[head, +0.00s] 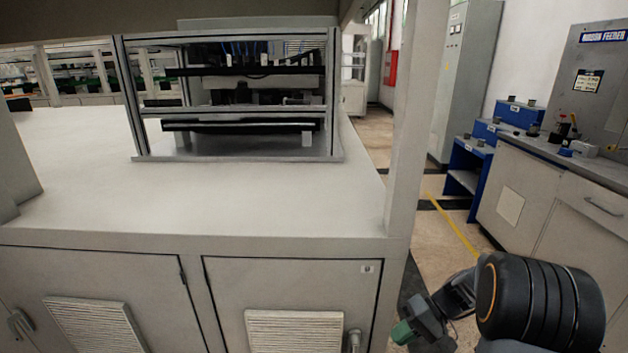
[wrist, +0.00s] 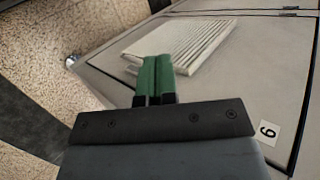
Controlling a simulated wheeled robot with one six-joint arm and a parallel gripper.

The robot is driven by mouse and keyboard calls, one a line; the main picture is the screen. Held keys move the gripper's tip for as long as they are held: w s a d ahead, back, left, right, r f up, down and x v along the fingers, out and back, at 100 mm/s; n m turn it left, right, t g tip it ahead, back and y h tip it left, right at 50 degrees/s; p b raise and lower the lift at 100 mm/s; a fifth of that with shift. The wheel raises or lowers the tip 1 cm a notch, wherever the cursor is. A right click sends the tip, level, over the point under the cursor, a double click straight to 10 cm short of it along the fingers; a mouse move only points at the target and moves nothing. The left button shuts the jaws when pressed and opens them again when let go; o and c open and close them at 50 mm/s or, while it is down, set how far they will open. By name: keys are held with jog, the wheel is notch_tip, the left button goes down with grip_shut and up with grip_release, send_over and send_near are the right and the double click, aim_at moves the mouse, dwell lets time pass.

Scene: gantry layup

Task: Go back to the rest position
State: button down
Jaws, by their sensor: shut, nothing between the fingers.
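My gripper (wrist: 155,72) shows in the wrist view with its two green fingers pressed together and nothing between them. In that view it hangs in front of a grey cabinet door with a white louvred vent (wrist: 185,45). In the head view my gripper (head: 402,333) is low at the right of centre, beside the right end of the cabinet, with only a green tip showing clearly. My dark arm link takes up the lower right corner.
A grey workbench (head: 260,195) with cabinet doors fills the left and centre; a framed machine (head: 240,95) stands on it. A post (head: 408,130) rises at its right corner. A speckled floor aisle (head: 440,225) is free. Blue units (head: 470,165) and a counter (head: 540,195) line the right.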

jog(key=s+a+r+t+h+p, duration=0.1)
jog(key=s+r+h+p, duration=0.2)
jog(key=r, duration=0.7)
jog(key=s+a+r+t+h+p, duration=0.2)
jog(key=s+r+h+p, duration=0.1)
jog(key=r+p, duration=0.5)
jog(key=s+a+r+t+h+p, duration=0.1)
jog(key=s+r+t+h+p, duration=0.1)
jog(key=r, duration=0.9)
jog(key=s+h+p, duration=0.1)
jog(key=s+p, duration=0.1)
jog(key=p, duration=0.1)
jog(key=shift+s+a+r+n+h+p, duration=0.25)
jog(key=shift+s+r+n+h+p, duration=0.05)
jog(key=shift+r+n+h+p, duration=0.1)
